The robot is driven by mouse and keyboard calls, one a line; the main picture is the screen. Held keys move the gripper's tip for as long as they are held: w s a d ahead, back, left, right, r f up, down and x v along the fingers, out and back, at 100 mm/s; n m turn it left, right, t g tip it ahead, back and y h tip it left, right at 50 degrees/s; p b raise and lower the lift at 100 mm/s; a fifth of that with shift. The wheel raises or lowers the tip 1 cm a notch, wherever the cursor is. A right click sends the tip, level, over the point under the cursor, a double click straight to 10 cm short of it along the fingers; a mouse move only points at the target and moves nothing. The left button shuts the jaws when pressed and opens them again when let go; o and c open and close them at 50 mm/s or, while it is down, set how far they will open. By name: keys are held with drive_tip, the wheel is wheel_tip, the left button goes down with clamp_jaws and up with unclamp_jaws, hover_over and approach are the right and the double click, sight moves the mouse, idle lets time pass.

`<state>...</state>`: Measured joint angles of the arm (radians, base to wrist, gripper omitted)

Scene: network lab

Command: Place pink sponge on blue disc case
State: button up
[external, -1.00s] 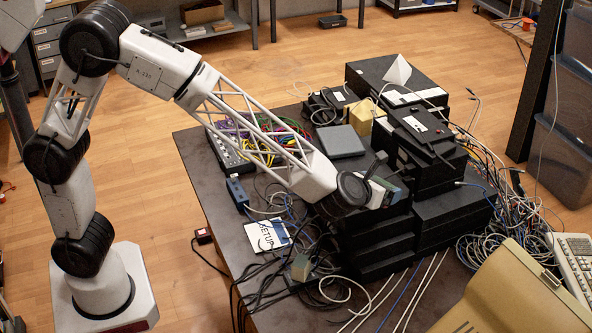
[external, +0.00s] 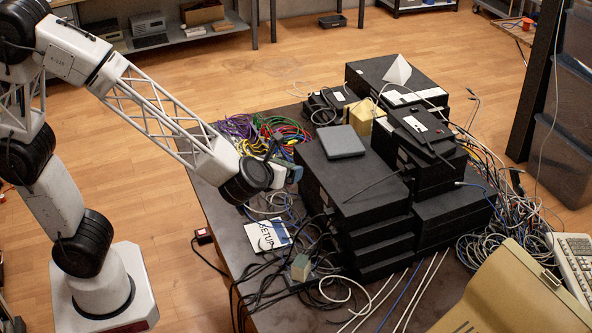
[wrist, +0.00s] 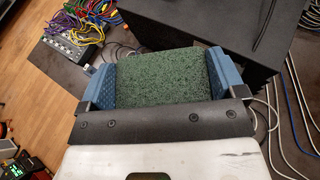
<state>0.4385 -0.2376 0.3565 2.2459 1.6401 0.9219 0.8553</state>
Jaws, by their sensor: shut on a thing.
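My gripper (external: 285,173) is shut on a sponge-like block (wrist: 165,77) with a speckled dark green face, held between its two blue fingers in the wrist view. No pink shows on this block; its other faces are mostly hidden. The gripper is in the air left of the black equipment stack. A flat blue-and-white case marked SETUP (external: 267,235) lies on the table below my gripper, near the front left edge. It is the only thing that looks like the disc case. No pink sponge can be made out elsewhere.
The black equipment stack (external: 350,192) carries a grey flat box (external: 343,141). Loose black cables lie around the case. Colored cables (external: 270,130) lie behind the gripper.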

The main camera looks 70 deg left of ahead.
drive_tip(key=shift+s+a+f+n+g+y, duration=0.45)
drive_tip(key=shift+s+a+f, duration=0.65)
drive_tip(key=shift+s+a, duration=2.5)
drive_tip(key=shift+s+a+f+n+g+y, duration=0.45)
drive_tip(key=shift+s+a+f, duration=1.1)
drive_tip(key=shift+s, duration=3.4)
wheel_tip(320, 180, down, 20)
drive_tip(key=shift+a+f, duration=0.15)
drive_tip(key=shift+a, duration=0.3)
drive_tip(key=shift+w, duration=0.1)
hover_over(267, 233)
drive_tip(key=shift+w+f, duration=0.15)
drive_tip(key=shift+f, duration=0.6)
drive_tip(key=shift+f, duration=1.75)
drive_tip(key=shift+f, duration=0.1)
